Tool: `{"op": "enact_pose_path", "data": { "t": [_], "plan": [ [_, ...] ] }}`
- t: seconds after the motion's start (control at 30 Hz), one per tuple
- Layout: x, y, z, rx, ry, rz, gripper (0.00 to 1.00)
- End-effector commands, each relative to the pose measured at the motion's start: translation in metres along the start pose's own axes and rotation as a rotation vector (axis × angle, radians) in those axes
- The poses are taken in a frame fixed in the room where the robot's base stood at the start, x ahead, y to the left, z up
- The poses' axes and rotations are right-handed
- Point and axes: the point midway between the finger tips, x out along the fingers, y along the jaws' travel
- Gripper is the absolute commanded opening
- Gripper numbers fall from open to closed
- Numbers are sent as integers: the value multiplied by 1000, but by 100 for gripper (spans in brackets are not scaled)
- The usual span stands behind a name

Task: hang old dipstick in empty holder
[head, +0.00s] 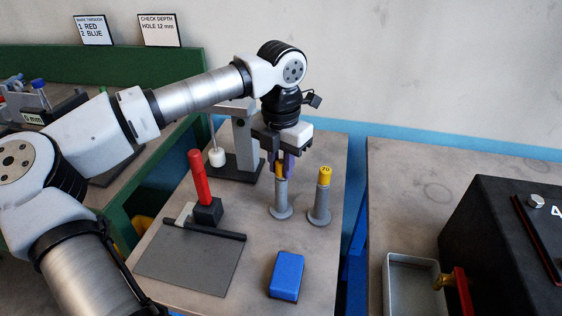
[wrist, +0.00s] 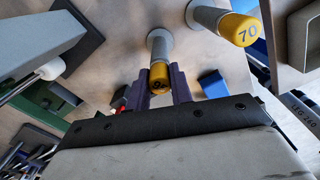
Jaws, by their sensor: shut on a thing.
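My gripper (head: 281,166) points down at the middle of the table. Its purple fingers are shut on the yellow cap of a grey post-like piece (head: 281,194). In the wrist view the same yellow cap (wrist: 159,77) sits between the fingertips (wrist: 161,88). The piece is upright, and its round base appears to rest on the table. A similar piece (head: 322,196) with a yellow cap marked 70 stands just right of it. I cannot tell which thing is the old dipstick or which is the empty holder.
A grey stand (head: 243,150) with a hanging white weight (head: 217,157) stands behind left. A red handle (head: 199,178) rises from a black block. A grey mat (head: 190,262) and blue block (head: 287,275) lie in front. A grey tray (head: 412,288) is on the right bench.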

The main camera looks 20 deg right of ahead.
Motion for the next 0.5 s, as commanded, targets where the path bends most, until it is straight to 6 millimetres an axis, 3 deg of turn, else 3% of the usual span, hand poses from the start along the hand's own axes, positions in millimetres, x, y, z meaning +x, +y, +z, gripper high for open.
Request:
{"op": "enact_pose_path", "data": {
  "t": [0.1, 0.13, 0.3, 0.5],
  "plan": [
    [0, 0, 0, 0, 0, 0, 0],
    [0, 0, 0, 0, 0, 0, 26],
    [0, 0, 0, 0, 0, 0, 47],
    [0, 0, 0, 0, 0, 0, 47]
  ]
}}
